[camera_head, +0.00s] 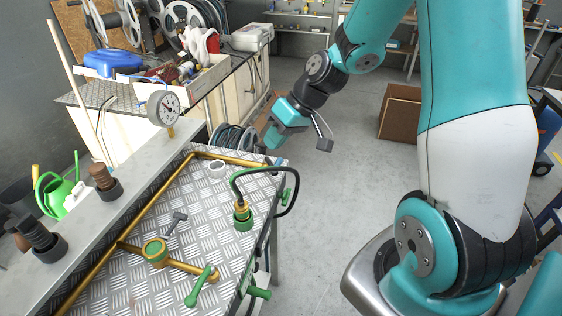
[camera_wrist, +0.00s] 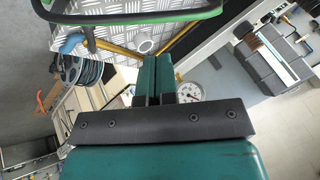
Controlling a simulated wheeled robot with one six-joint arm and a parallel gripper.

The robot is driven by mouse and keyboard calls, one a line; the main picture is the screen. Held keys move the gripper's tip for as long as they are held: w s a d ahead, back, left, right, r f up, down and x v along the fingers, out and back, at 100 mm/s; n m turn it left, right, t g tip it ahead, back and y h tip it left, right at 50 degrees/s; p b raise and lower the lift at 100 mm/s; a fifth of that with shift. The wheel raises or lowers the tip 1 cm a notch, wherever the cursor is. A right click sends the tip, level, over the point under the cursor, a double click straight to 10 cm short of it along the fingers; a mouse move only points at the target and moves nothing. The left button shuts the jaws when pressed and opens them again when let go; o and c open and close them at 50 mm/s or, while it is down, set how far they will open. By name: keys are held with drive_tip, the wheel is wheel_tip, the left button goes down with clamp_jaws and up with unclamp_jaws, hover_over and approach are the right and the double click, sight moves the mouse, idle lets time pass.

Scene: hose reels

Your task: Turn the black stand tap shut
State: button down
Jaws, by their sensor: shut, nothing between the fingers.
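A black bent tube (camera_head: 264,172) rises from a brass and green fitting (camera_head: 242,214) at the right edge of the tread-plate bench top (camera_head: 130,285). It looks like the stand tap, but I cannot tell its handle position. A dark green-edged loop (camera_wrist: 130,18) crosses the top of the wrist view, probably the same tube. My gripper (camera_head: 272,137) hangs near the far right corner of the bench, beyond the tube and apart from it in the head view. Its teal fingers (camera_wrist: 157,60) are together and empty in the wrist view.
Brass pipes (camera_head: 148,207) run over the plate, with a green lever (camera_head: 199,287), a grey handle (camera_head: 175,221) and a white ring (camera_head: 217,169). A gauge (camera_head: 163,108) stands behind. A cardboard box (camera_head: 400,112) is on the floor. Floor right of the bench is clear.

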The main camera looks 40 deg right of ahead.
sight(270, 165)
drive_tip(key=d+f+m+t+h, duration=0.1)
drive_tip(key=d+f+m, duration=0.1)
drive_tip(key=d+f, duration=0.45)
drive_tip(key=d+f+m+t, duration=0.1)
drive_tip(key=d+f+t, duration=0.15)
drive_tip(key=d, duration=0.65)
drive_tip(key=w+a+f+p, duration=0.6)
drive_tip(key=w+a+f, duration=0.1)
drive_tip(key=a, duration=0.1)
drive_tip(key=shift+g+p, duration=0.3)
drive_tip(key=shift+g, duration=0.05)
drive_tip(key=shift+s+f+m, duration=0.1)
drive_tip(key=shift+f+m, duration=0.05)
drive_tip(key=shift+m, duration=0.15)
